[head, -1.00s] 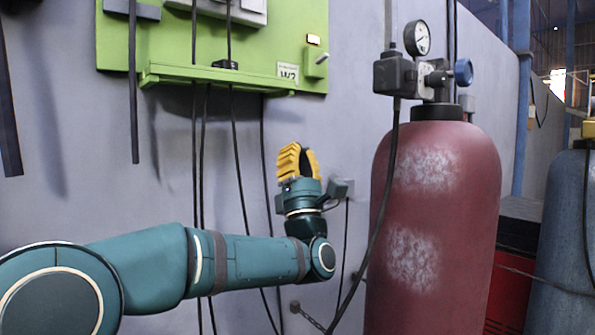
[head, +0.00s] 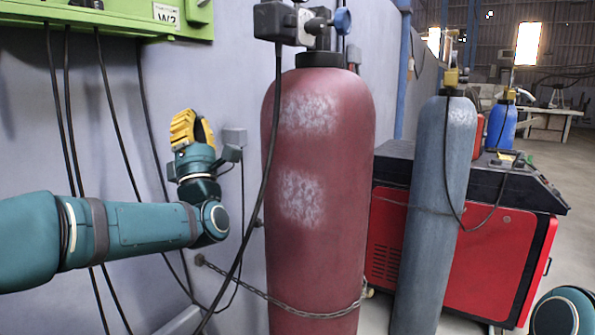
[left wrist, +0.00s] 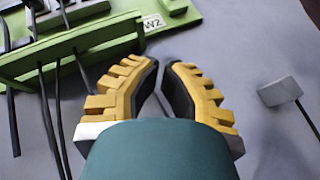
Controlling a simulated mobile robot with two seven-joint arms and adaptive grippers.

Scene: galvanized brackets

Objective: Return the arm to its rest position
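My left gripper (head: 192,127) has yellow ribbed fingers and points upward beside the grey wall, left of the red cylinder. The teal left arm comes in from the left, nearly level, and bends upward at the wrist. In the left wrist view the two fingers (left wrist: 161,66) stand apart with dark inner pads. Bare wall shows in the narrow gap between them, so the gripper is open and empty. My right gripper is out of view.
A red gas cylinder (head: 318,190) stands close to the right of my left gripper, chained to the wall. Cables hang behind the arm from a green panel (head: 110,32). A grey-blue cylinder (head: 436,190) and a red-black machine (head: 505,260) stand farther right. Open floor lies beyond.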

